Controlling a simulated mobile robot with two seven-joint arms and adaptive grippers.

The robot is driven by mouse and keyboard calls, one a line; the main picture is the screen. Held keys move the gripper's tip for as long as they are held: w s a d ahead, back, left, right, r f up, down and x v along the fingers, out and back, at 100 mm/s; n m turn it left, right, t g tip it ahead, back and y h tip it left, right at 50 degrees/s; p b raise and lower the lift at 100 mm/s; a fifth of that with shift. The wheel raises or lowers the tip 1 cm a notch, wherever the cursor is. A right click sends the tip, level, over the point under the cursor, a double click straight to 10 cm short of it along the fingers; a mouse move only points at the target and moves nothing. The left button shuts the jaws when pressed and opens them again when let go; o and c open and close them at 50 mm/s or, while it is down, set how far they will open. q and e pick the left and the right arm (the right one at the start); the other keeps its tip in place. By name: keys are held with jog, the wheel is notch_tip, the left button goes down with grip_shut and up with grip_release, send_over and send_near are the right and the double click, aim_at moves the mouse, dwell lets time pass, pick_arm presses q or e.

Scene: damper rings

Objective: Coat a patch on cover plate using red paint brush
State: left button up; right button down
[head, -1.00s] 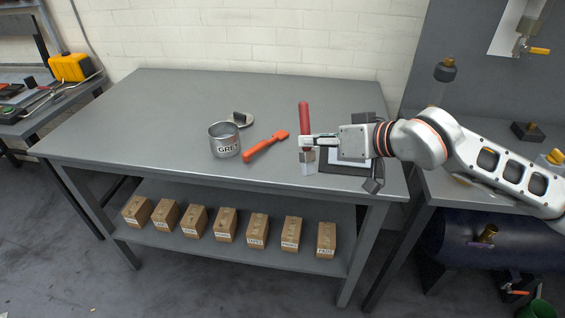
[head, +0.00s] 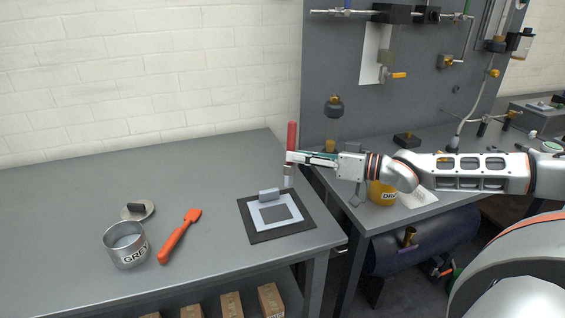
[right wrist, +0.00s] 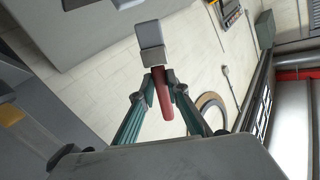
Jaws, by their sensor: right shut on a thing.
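The paint brush with the red handle (head: 292,135) is upright in my right gripper (head: 290,158), bristles down. Its pale bristle end (head: 288,181) hangs near the table's right edge, beyond the cover plate. In the right wrist view the red handle (right wrist: 163,95) sits between the two fingers of the right gripper (right wrist: 160,78). The cover plate (head: 262,224) is a pale sheet lying flat on a dark mat (head: 300,226). A dark grey square patch (head: 276,213) shows on it. A small grey block (head: 269,195) is at its back edge. My left gripper is not in view.
The table (head: 210,180) is clear behind the mat. A second bench (head: 430,150) with a yellow can (head: 382,193) adjoins right.

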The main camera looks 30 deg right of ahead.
pick_arm(q)
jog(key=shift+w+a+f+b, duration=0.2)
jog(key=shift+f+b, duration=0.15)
jog(key=shift+b, duration=0.15)
pick_arm(e)
notch_tip(320, 180, down, 6)
jog(key=shift+w+d+r, duration=0.1)
jog(key=shift+d, duration=0.05)
dwell(0.3)
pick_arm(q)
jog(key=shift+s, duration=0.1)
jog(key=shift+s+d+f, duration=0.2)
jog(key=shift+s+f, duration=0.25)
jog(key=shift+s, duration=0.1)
pick_arm(e)
jog(key=shift+f, duration=0.25)
jog(key=shift+f, duration=0.15)
